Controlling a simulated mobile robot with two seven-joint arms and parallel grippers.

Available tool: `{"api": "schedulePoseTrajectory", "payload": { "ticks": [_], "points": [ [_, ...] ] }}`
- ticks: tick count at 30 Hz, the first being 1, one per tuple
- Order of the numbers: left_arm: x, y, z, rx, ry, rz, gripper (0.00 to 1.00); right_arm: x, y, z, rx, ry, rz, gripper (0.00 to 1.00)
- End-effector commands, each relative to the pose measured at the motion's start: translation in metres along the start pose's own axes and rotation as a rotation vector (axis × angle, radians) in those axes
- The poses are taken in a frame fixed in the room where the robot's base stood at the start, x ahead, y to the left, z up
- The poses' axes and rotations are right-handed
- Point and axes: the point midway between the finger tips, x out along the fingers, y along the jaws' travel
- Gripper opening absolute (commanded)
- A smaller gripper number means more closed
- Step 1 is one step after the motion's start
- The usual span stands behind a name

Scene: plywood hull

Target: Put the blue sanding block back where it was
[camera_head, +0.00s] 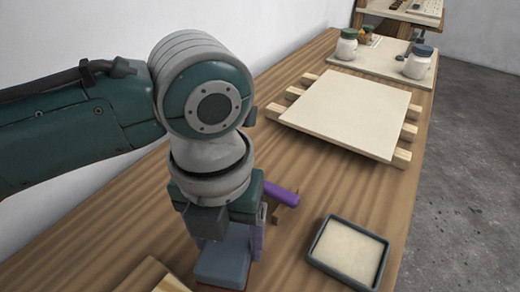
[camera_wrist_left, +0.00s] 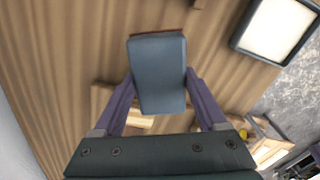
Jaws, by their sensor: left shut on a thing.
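The blue sanding block (camera_head: 222,262) is a blue-grey block with a reddish-brown edge along its underside. My left gripper (camera_head: 228,238) points down over the bench and is shut on it. In the left wrist view the block (camera_wrist_left: 158,78) sits between the two purple fingers of my left gripper (camera_wrist_left: 158,88). I cannot tell whether the block touches the bench or hangs just above it. Part of the block is hidden behind my wrist in the head view. My right gripper is not in view.
A dark-rimmed tray (camera_head: 318,256) with a pale inside lies right of the block. A purple cylinder (camera_head: 281,193) lies behind my gripper. A pale board (camera_head: 345,112) rests on wooden strips farther back, with jars (camera_head: 418,64) beyond. Wooden pieces (camera_head: 155,277) lie front left.

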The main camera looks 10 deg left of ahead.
Motion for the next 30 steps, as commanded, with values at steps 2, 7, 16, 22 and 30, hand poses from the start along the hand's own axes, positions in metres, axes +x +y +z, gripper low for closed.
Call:
{"api": "schedulePoseTrajectory", "payload": {
  "ticks": [2,7,16,22,30],
  "points": [
    [0.016,0.0,-0.001,-0.001,0.003,0.001,0.22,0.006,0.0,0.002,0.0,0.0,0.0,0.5],
    [0.028,0.0,0.0,0.0,0.001,0.0,0.22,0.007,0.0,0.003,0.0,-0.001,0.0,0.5],
    [0.03,0.0,0.0,0.0,0.0,0.0,0.22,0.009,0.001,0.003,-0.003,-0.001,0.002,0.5],
    [0.03,0.0,0.0,0.0,0.0,0.0,0.92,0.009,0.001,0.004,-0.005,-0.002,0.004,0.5],
    [0.03,0.0,0.0,0.0,0.0,0.001,1.0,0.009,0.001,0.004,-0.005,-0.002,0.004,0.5]
  ]
}}
